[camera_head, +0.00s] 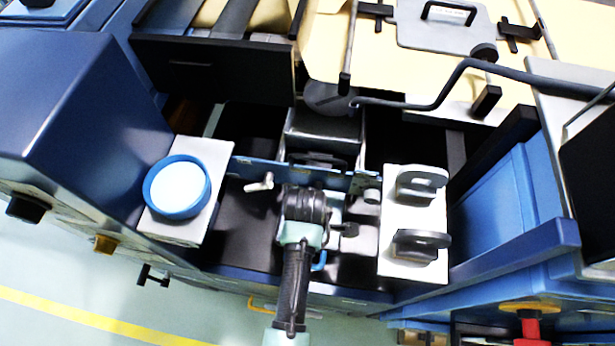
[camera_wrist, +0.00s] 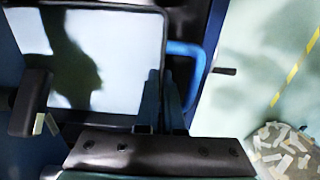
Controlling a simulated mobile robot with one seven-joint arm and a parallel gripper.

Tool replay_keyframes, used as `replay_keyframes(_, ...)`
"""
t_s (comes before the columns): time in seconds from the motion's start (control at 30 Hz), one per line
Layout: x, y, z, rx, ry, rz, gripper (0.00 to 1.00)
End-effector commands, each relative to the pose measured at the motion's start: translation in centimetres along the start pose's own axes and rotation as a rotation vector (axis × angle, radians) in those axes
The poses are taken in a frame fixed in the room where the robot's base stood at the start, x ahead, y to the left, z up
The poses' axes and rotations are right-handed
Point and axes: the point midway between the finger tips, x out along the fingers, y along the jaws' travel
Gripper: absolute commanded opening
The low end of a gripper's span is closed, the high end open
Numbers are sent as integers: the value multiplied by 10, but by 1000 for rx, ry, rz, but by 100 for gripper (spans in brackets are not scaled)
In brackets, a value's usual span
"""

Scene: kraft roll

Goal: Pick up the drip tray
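The drip tray appears to be the pale, shiny square pan with a dark rim in the wrist view (camera_wrist: 125,50). A blue loop handle (camera_wrist: 190,47) stands out from its right side. My gripper (camera_wrist: 162,75) is at the tray's right edge by the handle, its two narrow fingers close together. I cannot tell whether they grip the rim or handle. In the head view my gripper (camera_head: 318,262) points down at the front of the machine, and a bit of blue handle shows beside it. My wrist and arm hide most of the tray there.
A blue round cup (camera_head: 177,187) stands on a grey block to the left. A pale block with dark rounded brackets (camera_head: 414,250) stands to the right. A blue rail (camera_head: 262,166) runs behind my wrist. A bin of paper scraps (camera_wrist: 285,150) is on the floor.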

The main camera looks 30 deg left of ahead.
Motion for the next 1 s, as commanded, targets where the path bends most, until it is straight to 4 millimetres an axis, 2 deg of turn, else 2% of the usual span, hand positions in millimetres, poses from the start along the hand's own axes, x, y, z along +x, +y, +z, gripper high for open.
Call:
replay_keyframes(0.7,0,-98,0,-1,1,2,0)
replay_keyframes(1.0,0,-130,0,-1,1,2,0)
